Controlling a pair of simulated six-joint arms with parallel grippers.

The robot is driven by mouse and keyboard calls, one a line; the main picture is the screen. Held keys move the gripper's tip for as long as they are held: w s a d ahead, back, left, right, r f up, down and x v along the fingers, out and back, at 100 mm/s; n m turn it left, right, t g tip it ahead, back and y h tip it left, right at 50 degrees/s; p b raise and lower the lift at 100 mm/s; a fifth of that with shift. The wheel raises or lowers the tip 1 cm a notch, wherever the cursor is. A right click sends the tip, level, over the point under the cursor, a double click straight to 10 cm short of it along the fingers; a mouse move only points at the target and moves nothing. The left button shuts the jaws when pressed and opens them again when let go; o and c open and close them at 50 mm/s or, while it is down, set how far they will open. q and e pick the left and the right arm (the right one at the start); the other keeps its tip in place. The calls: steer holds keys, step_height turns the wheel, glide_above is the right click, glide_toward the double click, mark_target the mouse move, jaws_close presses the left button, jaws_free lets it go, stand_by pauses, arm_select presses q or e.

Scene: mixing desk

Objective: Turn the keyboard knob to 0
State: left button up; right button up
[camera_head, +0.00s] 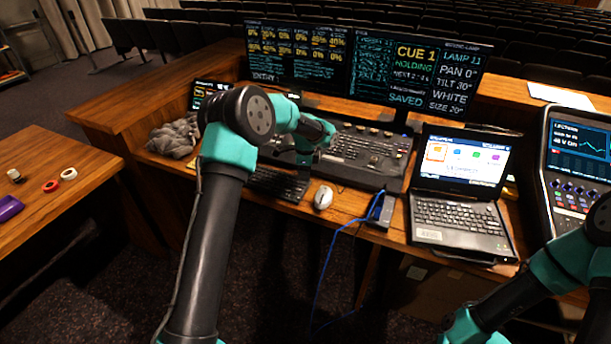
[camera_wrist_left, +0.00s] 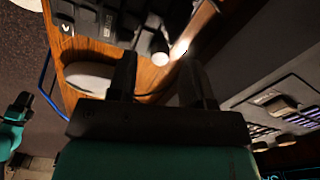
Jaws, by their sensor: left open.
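The black keyboard (camera_head: 275,182) lies at the desk's front edge, partly behind my left arm. In the left wrist view the keyboard (camera_wrist_left: 98,18) fills the top left, with a small round pale knob (camera_wrist_left: 160,58) at its corner. My left gripper (camera_head: 303,170) points down over the keyboard's right end. In the left wrist view my left gripper (camera_wrist_left: 159,68) is open, and the knob appears between its two dark fingertips. I cannot tell the height gap, or any scale or mark on the knob. My right arm shows at the right edge, its gripper out of view.
A white mouse (camera_head: 323,197) sits just right of the keyboard. The lighting console (camera_head: 367,155) stands behind, with faders also in the left wrist view (camera_wrist_left: 285,105). A laptop (camera_head: 462,190) and a blue cable (camera_head: 335,232) are to the right. Grey cloth (camera_head: 172,138) lies left.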

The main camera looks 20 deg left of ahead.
arm_select(q)
steer(key=shift+f, duration=1.1)
jaws_close()
